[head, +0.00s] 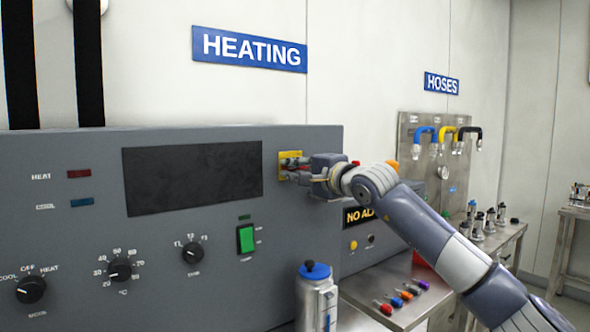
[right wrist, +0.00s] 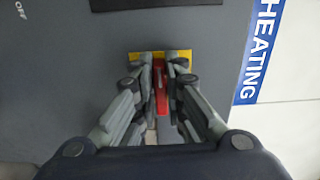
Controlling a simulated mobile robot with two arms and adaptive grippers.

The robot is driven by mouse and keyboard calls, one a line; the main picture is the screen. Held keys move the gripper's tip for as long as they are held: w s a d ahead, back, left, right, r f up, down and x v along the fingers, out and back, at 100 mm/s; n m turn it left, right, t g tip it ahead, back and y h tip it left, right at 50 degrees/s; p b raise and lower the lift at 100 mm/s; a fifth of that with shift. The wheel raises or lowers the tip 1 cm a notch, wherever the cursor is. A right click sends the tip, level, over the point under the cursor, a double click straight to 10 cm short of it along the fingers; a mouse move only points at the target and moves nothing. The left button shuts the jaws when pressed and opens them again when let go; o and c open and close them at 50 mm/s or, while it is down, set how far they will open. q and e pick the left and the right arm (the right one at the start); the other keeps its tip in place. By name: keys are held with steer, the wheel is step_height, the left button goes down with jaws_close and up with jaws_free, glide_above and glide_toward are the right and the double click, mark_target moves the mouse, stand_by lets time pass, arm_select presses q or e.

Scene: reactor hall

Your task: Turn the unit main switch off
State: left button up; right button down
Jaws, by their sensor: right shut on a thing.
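The unit main switch is a red handle (right wrist: 161,88) on a yellow plate (head: 291,156), at the upper right of the grey heating unit's front (head: 70,240). The yellow plate also shows in the right wrist view (right wrist: 181,57). My right gripper (head: 289,175) is at the switch, and its fingers are shut on the red handle. In the right wrist view the red handle lies between the fingers (right wrist: 161,72). The fingers hide part of the handle, and I cannot tell its exact setting. My left gripper is not in view.
The unit carries a dark display (head: 193,176), several dials and a green rocker switch (head: 246,238). A metal flask with a blue lid (head: 316,270) stands in front. A steel bench (head: 375,284) with small coloured parts lies below my right arm.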

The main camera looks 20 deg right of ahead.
steer(key=shift+f, duration=0.1)
steer(key=c, duration=1.7)
jaws_free()
steer(key=shift+o, duration=0.2)
steer(key=v, duration=1.2)
